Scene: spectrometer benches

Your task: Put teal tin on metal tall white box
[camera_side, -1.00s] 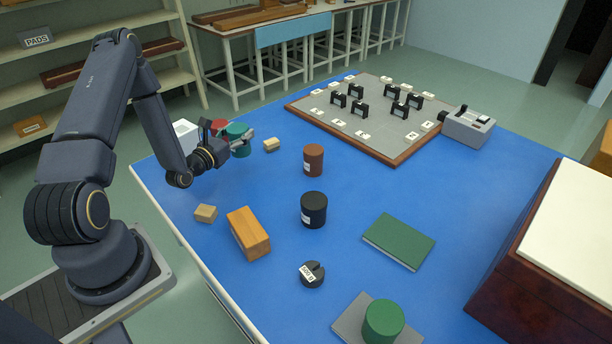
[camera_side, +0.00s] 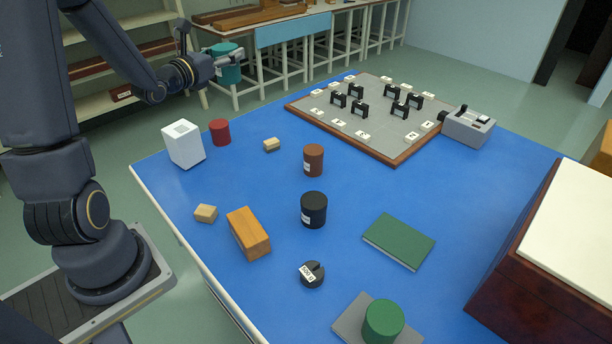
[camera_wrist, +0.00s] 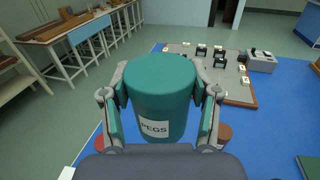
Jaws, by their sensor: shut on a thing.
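The teal tin (camera_side: 226,64) is held in my gripper (camera_side: 228,62), high above the far left part of the blue table. In the wrist view the teal tin (camera_wrist: 162,92) sits upright between both fingers, with a white label reading PEGS. The tall white box (camera_side: 183,145) stands on the table near its left edge, with a grey square on its top. It is below and to the left of the held tin, and apart from it. Only a pale sliver at the lower left of the wrist view may be the box.
A red tin (camera_side: 220,132) stands just right of the white box. A small wooden block (camera_side: 271,145), a brown tin (camera_side: 313,160) and a black tin (camera_side: 314,209) stand farther right. A pegboard-like grey board (camera_side: 375,112) lies at the back. Blue table is clear between these.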

